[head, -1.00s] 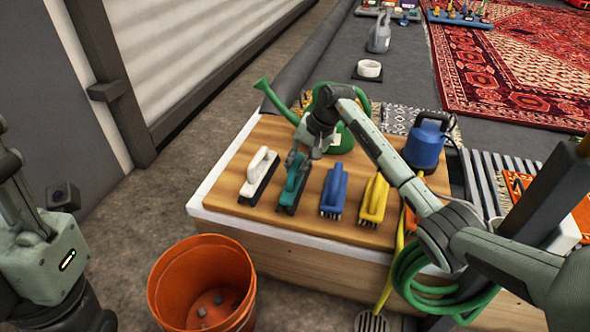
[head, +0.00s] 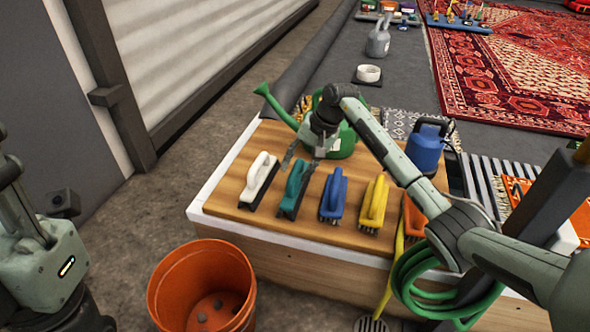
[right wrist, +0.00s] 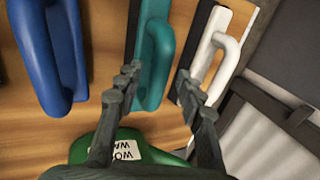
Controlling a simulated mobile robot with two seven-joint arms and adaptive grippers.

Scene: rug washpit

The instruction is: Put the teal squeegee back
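The teal squeegee (head: 294,186) lies on the wooden board (head: 228,208) between a white one (head: 260,178) and a blue brush (head: 333,194). My right gripper (head: 300,160) is open and empty just behind and above its far end. In the right wrist view the teal handle (right wrist: 155,50) shows beyond and between the spread fingertips (right wrist: 157,88), with no grip on it. My left arm shows at the left edge of the head view; its fingers are out of frame.
A yellow brush (head: 374,203) and an orange tool stand further right in the row. A green watering can (head: 343,145) is close behind my right gripper. An orange bucket (head: 203,285) stands on the floor in front. A blue pump (head: 426,148) and green hose (head: 410,275) are at right.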

